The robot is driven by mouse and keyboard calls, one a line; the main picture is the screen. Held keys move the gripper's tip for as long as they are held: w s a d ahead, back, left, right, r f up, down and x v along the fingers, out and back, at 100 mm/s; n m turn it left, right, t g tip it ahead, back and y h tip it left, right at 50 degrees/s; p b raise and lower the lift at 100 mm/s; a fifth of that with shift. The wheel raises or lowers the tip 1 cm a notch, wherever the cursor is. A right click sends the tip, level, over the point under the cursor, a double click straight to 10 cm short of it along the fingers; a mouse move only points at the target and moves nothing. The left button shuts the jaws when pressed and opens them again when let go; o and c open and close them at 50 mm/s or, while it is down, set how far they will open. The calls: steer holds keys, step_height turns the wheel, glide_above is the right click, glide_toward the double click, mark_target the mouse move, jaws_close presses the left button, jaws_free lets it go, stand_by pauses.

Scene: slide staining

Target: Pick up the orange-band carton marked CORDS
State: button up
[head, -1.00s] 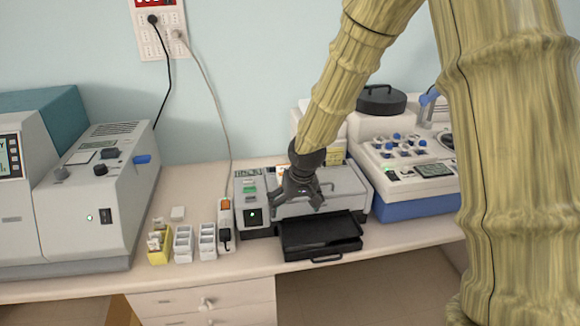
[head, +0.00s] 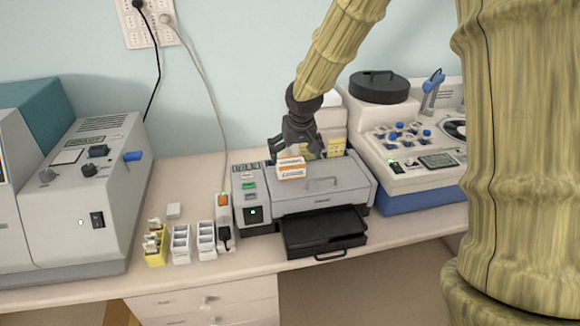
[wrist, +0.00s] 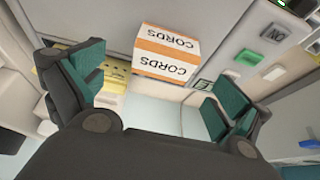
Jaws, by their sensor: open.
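The orange-band carton (head: 291,167) is white with orange bands and sits on the back part of the grey machine's top in the head view. In the wrist view the carton (wrist: 166,55) shows the word CORDS upside down on two faces. My gripper (head: 297,152) is at the carton, behind and above it in the head view. In the wrist view my gripper (wrist: 150,95) is open, with its green-padded fingers spread wide. The carton appears between the fingers but beyond them, with a visible gap on each side. Nothing is held.
The grey machine (head: 325,187) has an open black tray (head: 325,232) at its front. Yellow boxes (head: 335,147) stand behind it, near my gripper. A white and blue machine (head: 415,165) is at right. Small racks (head: 181,244) and a power strip (head: 224,215) stand at left.

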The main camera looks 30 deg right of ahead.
mark_target(291, 162)
steer(key=shift+w+a+p+x, duration=0.1)
steer(key=shift+p+x, duration=0.45)
steer(key=shift+x, duration=0.25)
steer(key=shift+w+a+p+x, duration=0.15)
steer(key=shift+p+x, duration=0.35)
steer(key=shift+x, duration=0.3)
steer(key=shift+p+x, duration=0.4)
steer(key=shift+x, duration=0.85)
steer(key=c, duration=1.1)
